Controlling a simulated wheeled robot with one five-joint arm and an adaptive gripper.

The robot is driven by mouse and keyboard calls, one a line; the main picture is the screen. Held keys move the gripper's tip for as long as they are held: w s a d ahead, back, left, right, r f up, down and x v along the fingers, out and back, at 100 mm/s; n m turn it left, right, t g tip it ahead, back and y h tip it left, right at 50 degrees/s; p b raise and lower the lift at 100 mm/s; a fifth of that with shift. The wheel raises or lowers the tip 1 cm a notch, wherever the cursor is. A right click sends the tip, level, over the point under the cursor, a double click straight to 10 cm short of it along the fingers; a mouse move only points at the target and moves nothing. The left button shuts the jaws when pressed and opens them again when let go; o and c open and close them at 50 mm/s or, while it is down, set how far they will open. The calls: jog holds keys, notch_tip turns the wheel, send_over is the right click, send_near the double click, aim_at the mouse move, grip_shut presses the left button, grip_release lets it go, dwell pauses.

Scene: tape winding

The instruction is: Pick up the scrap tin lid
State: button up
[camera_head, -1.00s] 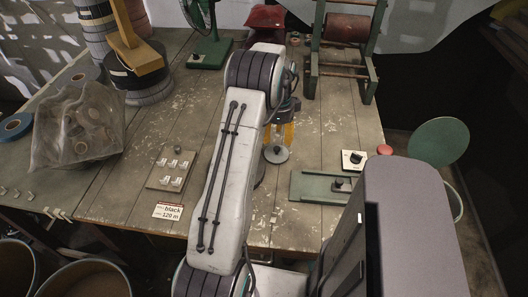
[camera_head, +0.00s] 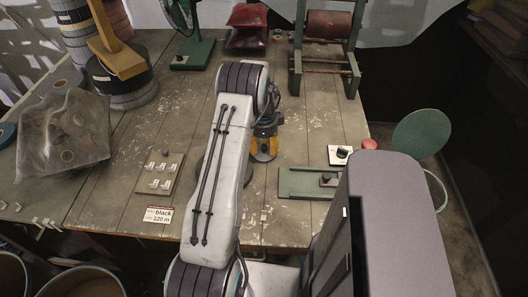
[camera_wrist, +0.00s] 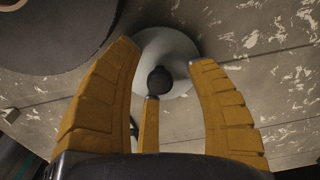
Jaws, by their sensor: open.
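The scrap tin lid, a pale grey disc with a round black knob, shows in the wrist view (camera_wrist: 178,48). It lies flat on the worn bench. My gripper (camera_wrist: 160,72) has its yellow fingers spread apart around the knob, one on the left, one on the right and one nearer me. A gap shows between the side fingers and the knob; I cannot tell whether the near finger touches it. In the head view my gripper (camera_head: 264,150) is low over the bench, right of my arm, and hides most of the lid.
A large dark round thing (camera_wrist: 55,30) lies close left of the lid in the wrist view. In the head view a green plate with a knob (camera_head: 305,183) lies to the right and a switch board (camera_head: 160,172) to the left. A roller stand (camera_head: 325,50) stands behind.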

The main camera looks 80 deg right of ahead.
jog(key=shift+c, duration=0.3)
grip_shut()
dwell(0.3)
